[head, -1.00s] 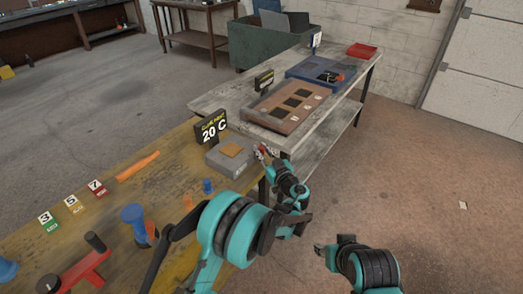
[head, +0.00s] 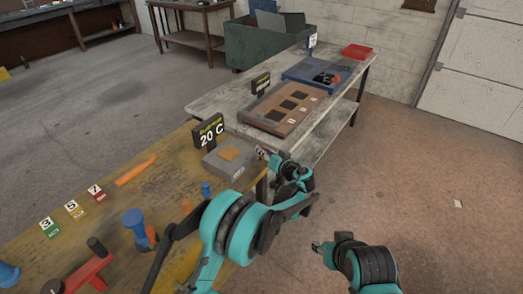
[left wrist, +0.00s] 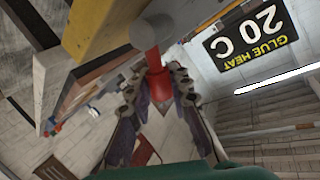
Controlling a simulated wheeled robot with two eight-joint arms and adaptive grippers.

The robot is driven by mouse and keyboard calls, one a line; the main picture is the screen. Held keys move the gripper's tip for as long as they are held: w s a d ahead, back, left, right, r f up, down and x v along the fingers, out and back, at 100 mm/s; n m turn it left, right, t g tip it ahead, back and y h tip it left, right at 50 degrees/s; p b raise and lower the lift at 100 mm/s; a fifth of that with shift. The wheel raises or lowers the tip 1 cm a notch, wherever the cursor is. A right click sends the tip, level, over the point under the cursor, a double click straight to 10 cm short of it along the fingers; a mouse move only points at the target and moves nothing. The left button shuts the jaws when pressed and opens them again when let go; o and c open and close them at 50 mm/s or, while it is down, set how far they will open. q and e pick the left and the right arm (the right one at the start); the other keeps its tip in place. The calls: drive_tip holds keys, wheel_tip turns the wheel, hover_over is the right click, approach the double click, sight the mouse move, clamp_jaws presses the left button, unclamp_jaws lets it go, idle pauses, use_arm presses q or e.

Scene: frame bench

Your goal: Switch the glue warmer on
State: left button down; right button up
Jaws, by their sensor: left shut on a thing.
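The glue warmer (head: 222,168) is a grey box with an orange-brown pad on top, at the right end of the wooden bench. Its black sign (head: 208,132) reads 20 C. The sign also shows upside down in the left wrist view (left wrist: 248,35), reading GLUE HEAT 20 C. My left gripper (head: 262,154) is at the warmer's right side. In the left wrist view its fingers (left wrist: 156,78) are shut on a red lever (left wrist: 153,60) by a grey round part. The fingers hide part of the lever. My right gripper (head: 318,246) is away from the benches over the floor; its jaws are too small to judge.
A grey table (head: 205,102) behind carries a brown panel (head: 262,122), a blue tray and a red tray (head: 357,51).

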use_arm(q)
drive_tip(key=shift+w+d+f+m+g+p, duration=0.15)
drive_tip(key=shift+w+m+g, duration=0.15)
drive_tip(key=shift+m, duration=0.15)
drive_tip(key=shift+w+d+f+m+g+p, duration=0.15)
drive_tip(key=shift+m+g, duration=0.15)
drive_tip(key=shift+m, duration=0.15)
drive_tip(key=c, duration=1.4)
unclamp_jaws()
drive_tip(key=shift+o, duration=0.2)
drive_tip(key=v, duration=1.2)
